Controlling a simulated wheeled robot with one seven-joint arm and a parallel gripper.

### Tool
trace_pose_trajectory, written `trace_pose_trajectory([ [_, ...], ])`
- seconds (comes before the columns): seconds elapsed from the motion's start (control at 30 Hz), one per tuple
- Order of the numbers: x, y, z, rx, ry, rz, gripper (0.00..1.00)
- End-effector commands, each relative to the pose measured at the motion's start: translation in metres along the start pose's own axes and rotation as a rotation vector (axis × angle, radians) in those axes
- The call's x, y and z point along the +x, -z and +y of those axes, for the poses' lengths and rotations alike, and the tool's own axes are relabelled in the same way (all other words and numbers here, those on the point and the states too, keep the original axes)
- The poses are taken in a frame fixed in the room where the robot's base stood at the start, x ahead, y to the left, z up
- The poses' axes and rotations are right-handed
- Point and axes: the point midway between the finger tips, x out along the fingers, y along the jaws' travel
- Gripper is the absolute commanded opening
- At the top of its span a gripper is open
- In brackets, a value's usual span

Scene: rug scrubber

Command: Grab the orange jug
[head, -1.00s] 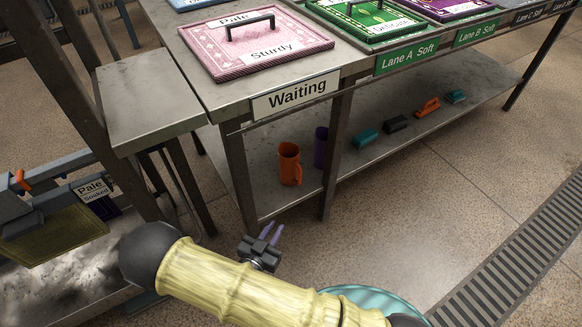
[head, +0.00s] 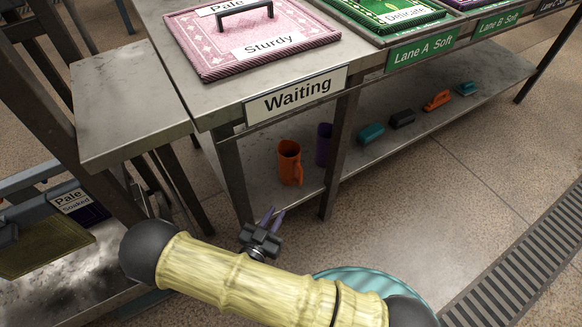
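The orange jug (head: 289,163) stands upright on the lower shelf under the "Waiting" end of the metal table. Its handle is on its right side. My gripper (head: 270,216) is in front of and below the shelf's near edge in the picture, apart from the jug. Its two purple fingers point up toward the shelf with a gap between them, and nothing shows between them. My yellow arm link hides part of the floor below.
A purple jug (head: 324,145) stands right of the orange one, partly behind a table leg (head: 338,150). Another leg (head: 232,175) stands to the left. Several brushes, including a teal one (head: 370,134), lie farther right on the shelf (head: 415,136). A side table (head: 130,100) stands left.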

Motion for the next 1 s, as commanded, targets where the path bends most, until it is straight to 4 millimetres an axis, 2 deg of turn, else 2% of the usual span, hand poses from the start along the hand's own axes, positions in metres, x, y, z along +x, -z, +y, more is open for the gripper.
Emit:
trace_pose_trajectory([
  [0.63,0.106,-0.005,0.002,0.001,-0.004,0.001,0.17],
  [0.8,0.119,-0.002,0.001,0.0,-0.001,0.0,0.17],
  [1.0,0.119,-0.001,0.001,0.0,-0.001,0.0,0.17],
])
